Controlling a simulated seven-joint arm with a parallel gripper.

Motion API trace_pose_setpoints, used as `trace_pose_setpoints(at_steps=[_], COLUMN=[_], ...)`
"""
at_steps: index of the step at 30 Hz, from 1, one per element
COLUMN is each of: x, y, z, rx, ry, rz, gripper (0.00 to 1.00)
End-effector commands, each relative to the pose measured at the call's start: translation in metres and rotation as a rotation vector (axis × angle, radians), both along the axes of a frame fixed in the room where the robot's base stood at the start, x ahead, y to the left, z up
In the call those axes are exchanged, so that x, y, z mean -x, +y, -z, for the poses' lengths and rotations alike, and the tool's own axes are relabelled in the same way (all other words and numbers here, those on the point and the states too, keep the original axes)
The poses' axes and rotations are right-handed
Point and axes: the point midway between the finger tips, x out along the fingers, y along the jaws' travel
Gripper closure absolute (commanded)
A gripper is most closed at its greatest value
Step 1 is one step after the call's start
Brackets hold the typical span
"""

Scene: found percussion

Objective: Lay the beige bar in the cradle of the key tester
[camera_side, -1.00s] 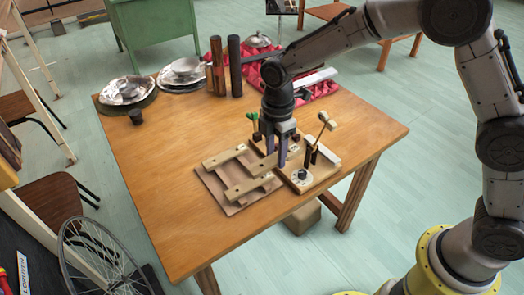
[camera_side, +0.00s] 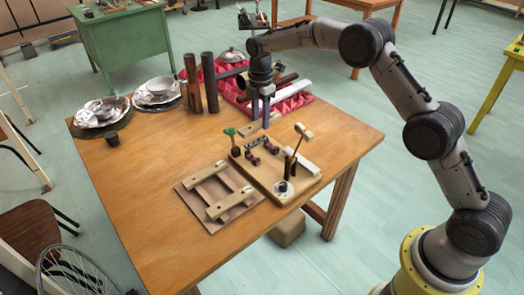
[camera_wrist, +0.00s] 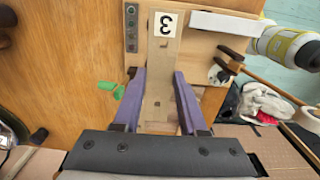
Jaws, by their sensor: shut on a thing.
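My gripper (camera_side: 262,121) is shut on a beige bar (camera_side: 247,131) and holds it above the far side of the key tester. In the wrist view the bar (camera_wrist: 160,50) lies lengthwise between my purple fingers (camera_wrist: 160,78), and its far end carries a label with a 3. The key tester (camera_side: 262,180) is a pale wooden board on the table. Its cradle (camera_side: 252,158) seems to be the dark supports on the board, just below the bar in the side view; the bar appears clear of them. The bar hides part of the tester in the wrist view.

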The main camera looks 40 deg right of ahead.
Motion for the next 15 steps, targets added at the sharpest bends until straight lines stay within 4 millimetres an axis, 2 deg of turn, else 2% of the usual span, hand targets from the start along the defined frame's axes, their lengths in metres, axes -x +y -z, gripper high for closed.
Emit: trace_pose_setpoints(at_steps=[9,15], x=[0.001,0.001], y=[-0.006,-0.005], z=[0.045,0.064], rx=[0.000,0.000], ry=[0.005,0.006], rz=[0.011,0.010], gripper=[1.00,1.00])
